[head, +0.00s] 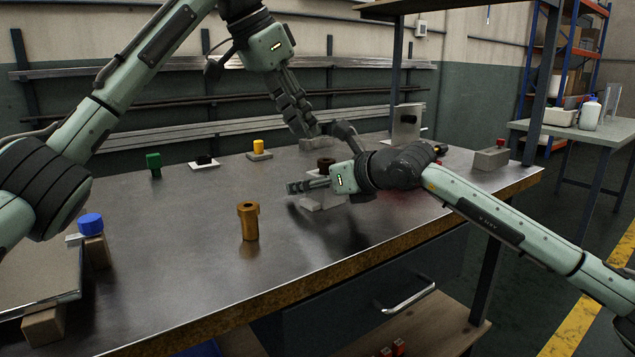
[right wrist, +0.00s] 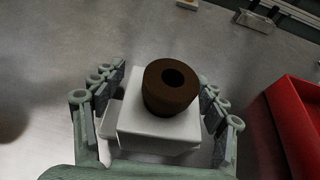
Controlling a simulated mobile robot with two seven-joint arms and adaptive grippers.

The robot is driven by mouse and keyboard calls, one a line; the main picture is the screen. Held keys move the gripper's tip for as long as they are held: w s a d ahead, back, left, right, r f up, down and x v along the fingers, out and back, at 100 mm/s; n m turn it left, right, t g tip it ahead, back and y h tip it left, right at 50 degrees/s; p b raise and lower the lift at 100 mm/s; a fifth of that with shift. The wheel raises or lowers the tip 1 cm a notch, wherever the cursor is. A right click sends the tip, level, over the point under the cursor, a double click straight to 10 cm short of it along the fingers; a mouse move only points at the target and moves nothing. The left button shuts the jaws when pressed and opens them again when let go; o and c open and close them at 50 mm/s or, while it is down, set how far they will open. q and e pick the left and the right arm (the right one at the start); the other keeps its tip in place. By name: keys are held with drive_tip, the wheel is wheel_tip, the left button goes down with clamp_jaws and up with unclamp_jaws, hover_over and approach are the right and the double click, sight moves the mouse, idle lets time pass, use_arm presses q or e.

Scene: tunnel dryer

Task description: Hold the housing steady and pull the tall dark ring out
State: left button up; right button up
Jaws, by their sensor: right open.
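The tall dark brown ring (right wrist: 170,88) stands in the top of the pale block-shaped housing (right wrist: 158,132) in the right wrist view. In the head view the ring (head: 326,162) shows just above my right gripper, and the housing (head: 322,203) is partly hidden behind it. My right gripper (right wrist: 160,78) is open, with one finger on each side of the housing; I cannot tell whether either touches it. It comes in from the right in the head view (head: 303,187). My left gripper (head: 306,130) points down above and behind the ring, apart from it; its opening cannot be made out.
A brown flanged cylinder (head: 248,222) stands on the metal bench (head: 185,255) in front. A green cylinder (head: 153,164), a yellow one on a block (head: 258,148) and a blue-capped piece (head: 91,235) stand farther left. A red object (right wrist: 297,122) lies right of the housing.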

drive_tip(key=c, duration=1.6)
use_arm(q)
drive_tip(key=shift+o, duration=0.6)
